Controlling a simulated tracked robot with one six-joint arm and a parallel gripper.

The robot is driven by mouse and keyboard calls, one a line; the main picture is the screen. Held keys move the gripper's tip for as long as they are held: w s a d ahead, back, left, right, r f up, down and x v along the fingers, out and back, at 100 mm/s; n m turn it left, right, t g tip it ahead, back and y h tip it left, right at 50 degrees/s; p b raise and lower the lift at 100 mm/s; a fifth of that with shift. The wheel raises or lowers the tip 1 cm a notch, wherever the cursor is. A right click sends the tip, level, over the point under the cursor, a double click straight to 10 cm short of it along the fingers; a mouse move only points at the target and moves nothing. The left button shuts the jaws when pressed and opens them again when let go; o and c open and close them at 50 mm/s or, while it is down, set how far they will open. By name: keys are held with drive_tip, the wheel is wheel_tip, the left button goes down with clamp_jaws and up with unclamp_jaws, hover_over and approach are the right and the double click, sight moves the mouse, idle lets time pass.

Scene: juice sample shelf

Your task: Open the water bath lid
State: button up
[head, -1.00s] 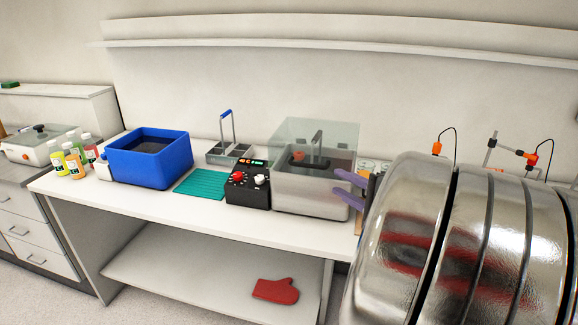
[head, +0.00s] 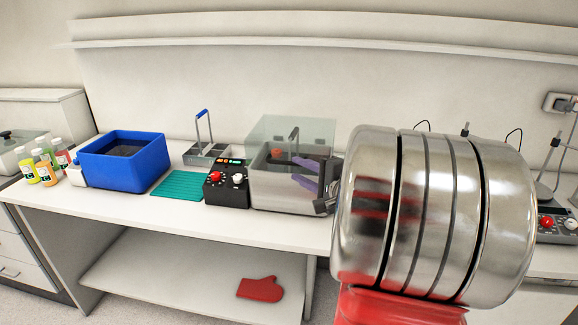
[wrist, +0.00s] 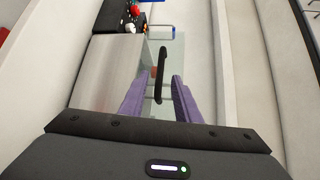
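The water bath (head: 283,193) is a steel box on the bench, right of its black control unit (head: 226,187). Its clear lid (head: 318,132) rises above the steel walls; I cannot tell its exact angle. The lid carries a dark handle (head: 293,140). My gripper (head: 295,172) has purple fingers, spread apart at the right part of the bath, lower in the picture than the handle. In the wrist view the handle (wrist: 161,70) lies in line with the gap of my gripper (wrist: 160,88), its near end between the fingers. No grip shows.
A blue tub (head: 125,165), a teal mat (head: 178,186) and a grey caddy (head: 205,153) stand to the left. Several juice bottles (head: 45,165) are at the far left. A wall shelf (head: 300,42) runs above. A red mitt (head: 260,289) lies on the lower shelf.

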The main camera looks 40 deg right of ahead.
sight(287, 164)
drive_tip(key=w, duration=0.5)
drive_tip(key=shift+w+d+f, duration=0.3)
drive_tip(key=shift+d+f, duration=0.05)
drive_tip(key=shift+f, duration=0.05)
drive_tip(key=shift+c, duration=0.6)
clamp_jaws()
drive_tip(key=shift+f, duration=0.1)
